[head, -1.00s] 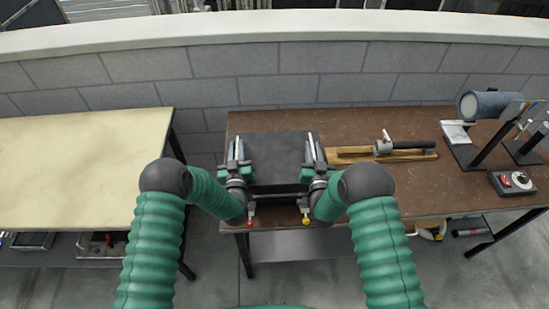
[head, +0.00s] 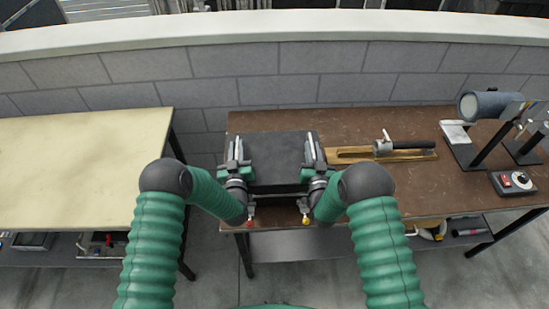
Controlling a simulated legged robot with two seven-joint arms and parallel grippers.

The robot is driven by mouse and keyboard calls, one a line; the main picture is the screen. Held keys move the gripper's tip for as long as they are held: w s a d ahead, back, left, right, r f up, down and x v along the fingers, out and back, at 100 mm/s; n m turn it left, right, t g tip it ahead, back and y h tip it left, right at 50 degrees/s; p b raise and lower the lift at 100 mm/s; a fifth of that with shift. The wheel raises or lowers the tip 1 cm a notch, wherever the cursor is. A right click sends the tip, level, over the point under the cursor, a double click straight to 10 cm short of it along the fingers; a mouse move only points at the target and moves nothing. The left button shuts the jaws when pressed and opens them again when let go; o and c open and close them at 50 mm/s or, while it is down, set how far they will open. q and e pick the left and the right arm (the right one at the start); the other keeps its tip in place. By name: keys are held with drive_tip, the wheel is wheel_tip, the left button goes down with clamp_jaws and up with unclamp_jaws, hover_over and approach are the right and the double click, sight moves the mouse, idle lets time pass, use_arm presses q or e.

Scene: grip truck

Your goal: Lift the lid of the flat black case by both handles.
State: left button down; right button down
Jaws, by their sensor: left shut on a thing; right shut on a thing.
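The flat black case (head: 275,158) lies on the brown table, near its left end. Its lid looks shut and level. My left gripper (head: 238,150) is at the left side of the case, shut on what I take to be the left handle. My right gripper (head: 311,148) is at the right side of the case, shut on what I take to be the right handle. The handles themselves are hidden behind the grippers.
On the brown table (head: 450,191), a wooden board with a metal tool (head: 390,150) lies right of the case. Further right are a cylinder on a stand (head: 485,105) and a control box (head: 514,182). A cream table (head: 80,165) stands left across a gap. A block wall runs behind.

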use_arm(q)
drive_tip(key=shift+r, duration=0.15)
